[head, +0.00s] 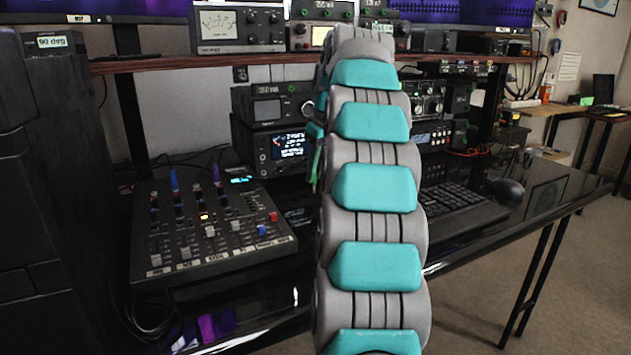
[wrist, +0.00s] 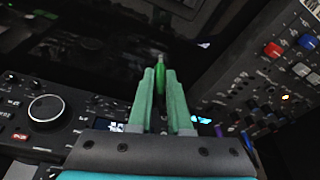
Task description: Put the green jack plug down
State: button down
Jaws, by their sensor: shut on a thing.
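In the wrist view, the green jack plug (wrist: 160,72) is held between the two green fingertips of my gripper (wrist: 160,85). The plug's metal tip points away from my palm. The black desk top shows beyond the plug in the wrist view; I cannot tell how far the plug is above it. In the head view, my arm hides most of the gripper and the plug. A thin green sliver shows at the arm's left edge, and I cannot tell if it is a finger or the plug.
A mixer (head: 205,238) with blue and purple plugs stands to the left. Stacked radio units (head: 283,147) stand behind it. A keyboard (head: 455,208) and a black mouse (head: 507,190) lie to the right. The glossy black desk (head: 560,186) has clear room at its right end.

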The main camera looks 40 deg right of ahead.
aim_at(316, 183)
jog(key=shift+w+d, duration=0.25)
jog(key=shift+s+f, duration=0.1)
jog(key=shift+f, duration=1.7)
jog(key=shift+f, duration=0.1)
jog(key=c, duration=0.8)
grip_release()
jog(key=shift+c, duration=0.2)
